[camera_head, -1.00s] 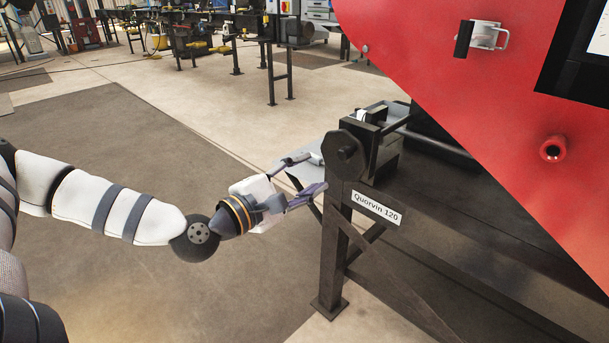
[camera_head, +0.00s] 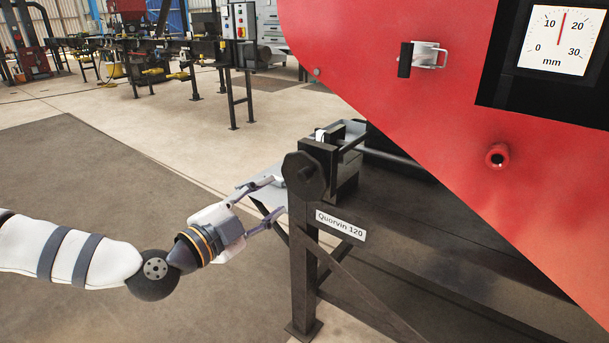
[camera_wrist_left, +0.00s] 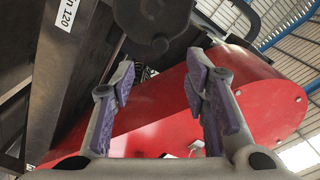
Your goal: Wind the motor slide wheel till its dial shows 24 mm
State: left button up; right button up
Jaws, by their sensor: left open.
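A dark many-sided disc with a round hub, which looks like the slide wheel (camera_head: 304,177), sits at the end of the black frame, above the "Quorvin 120" label (camera_head: 341,225). In the left wrist view the wheel (camera_wrist_left: 158,15) is at top centre, beyond the fingers. My left gripper (camera_head: 278,197) is open and empty, its fingertips just left of and below the wheel; I cannot tell any contact. The white dial (camera_head: 575,62), marked 0 to 30 mm, is at top right. Its red needle points nearly straight up, about midway between 10 and 20.
A large red guard (camera_head: 400,110) with a latch (camera_head: 424,56) and a red round fitting (camera_head: 497,156) slopes over the black frame (camera_head: 305,260). The floor (camera_head: 90,180) left of the frame is clear. Workshop benches and machines stand far behind.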

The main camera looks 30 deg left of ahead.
aim_at(300, 178)
pick_arm(q)
jog(key=w, duration=0.3)
jog(key=w+b, duration=0.1)
jog(key=w, duration=0.3)
jog(key=w+d+b, duration=0.1)
jog(key=w, duration=0.3)
jog(key=shift+w+f, duration=0.1)
jog(key=shift+w, duration=0.45)
pick_arm(e)
jog(key=shift+s+f+g, duration=0.15)
jog(key=shift+s+f, duration=0.3)
jog(key=shift+f, duration=0.15)
jog(key=shift+s+f+g, duration=0.15)
jog(key=shift+s+f, duration=0.25)
jog(key=shift+f, duration=0.2)
pick_arm(q)
grip_shut()
